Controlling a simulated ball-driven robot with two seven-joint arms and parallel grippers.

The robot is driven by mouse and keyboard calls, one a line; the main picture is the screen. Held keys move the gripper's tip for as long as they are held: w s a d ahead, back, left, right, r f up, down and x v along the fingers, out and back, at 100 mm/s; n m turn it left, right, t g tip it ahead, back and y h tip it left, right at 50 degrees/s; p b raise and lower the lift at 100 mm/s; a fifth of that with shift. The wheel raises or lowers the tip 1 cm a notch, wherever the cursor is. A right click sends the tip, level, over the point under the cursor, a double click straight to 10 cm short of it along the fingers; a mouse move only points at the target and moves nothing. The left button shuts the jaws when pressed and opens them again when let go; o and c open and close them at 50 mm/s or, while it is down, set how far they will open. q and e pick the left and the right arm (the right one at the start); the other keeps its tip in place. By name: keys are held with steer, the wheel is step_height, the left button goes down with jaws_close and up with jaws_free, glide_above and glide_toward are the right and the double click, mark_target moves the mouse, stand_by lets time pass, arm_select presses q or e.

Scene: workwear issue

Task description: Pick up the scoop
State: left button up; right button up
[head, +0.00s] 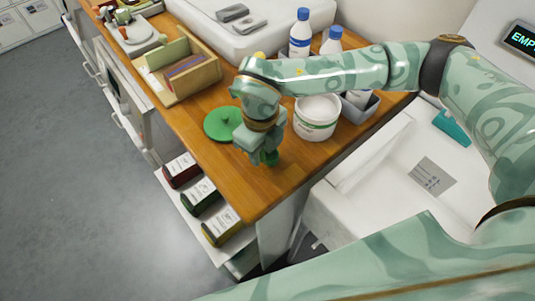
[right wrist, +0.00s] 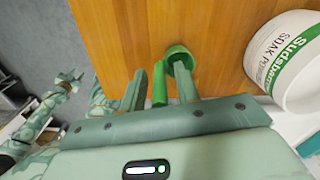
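The green scoop (right wrist: 160,85) is on the wooden counter, with its handle and round cup seen in the right wrist view. In the head view only a bit of it (head: 271,159) shows under my right gripper (head: 264,155). In the right wrist view my right gripper (right wrist: 160,88) has its fingers apart on either side of the scoop's handle, with a gap at the left finger. The right finger overlaps the cup in the picture. At the left of that view is what looks like my left gripper (right wrist: 68,80), small and blurred, far from the counter.
A white soak powder tub (head: 316,118) stands right of my right gripper, and a green lid (head: 222,125) lies left. Behind are a wooden box (head: 200,78), a grey caddy (head: 358,112) and blue-capped bottles (head: 300,35). The counter's near corner is clear.

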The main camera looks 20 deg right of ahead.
jaws_close()
